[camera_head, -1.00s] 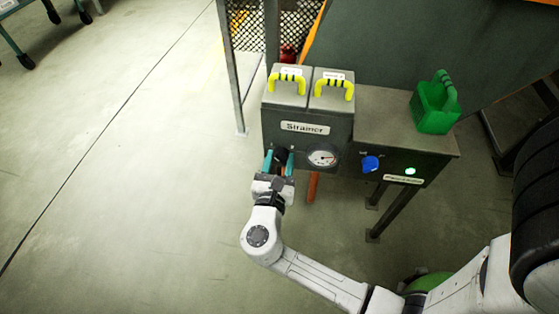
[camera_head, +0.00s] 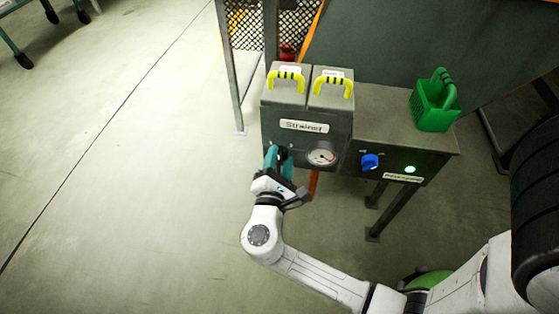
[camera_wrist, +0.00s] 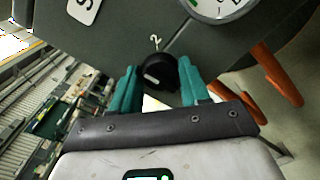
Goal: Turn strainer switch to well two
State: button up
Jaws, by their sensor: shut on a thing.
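The strainer switch is a black round knob (camera_wrist: 159,74) on the front of the grey strainer box (camera_head: 277,112). A printed "2" (camera_wrist: 155,42) stands just above the knob in the wrist view, and a pale mark shows on the knob's left side. My gripper (camera_wrist: 158,69) has its teal fingers on either side of the knob and is shut on it. In the head view my gripper (camera_head: 280,151) is tilted at the box's lower left and mostly hides the knob.
A round gauge (camera_head: 321,154) sits right of the knob. Two yellow-handled lids (camera_head: 333,85) top the box. To the right are a blue knob (camera_head: 370,162), a lit green lamp (camera_head: 410,170) and a green caddy (camera_head: 435,105). Orange pipes (camera_wrist: 278,72) show below. Open floor lies left.

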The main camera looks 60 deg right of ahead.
jog(key=m, duration=0.2)
jog(key=m+b, duration=0.2)
jog(key=m, duration=0.1)
jog(key=shift+f+m, duration=0.25)
jog(key=shift+m, duration=0.05)
jog(key=shift+s+m+b, duration=0.1)
jog(key=shift+m+b, duration=1.15)
jog(key=shift+m, duration=0.55)
jog(key=o, duration=1)
jog(key=shift+r, duration=0.1)
jog(key=p+v, duration=0.3)
jog(key=v, duration=0.7)
jog(key=shift+s+a, duration=0.15)
jog(key=shift+a, duration=0.25)
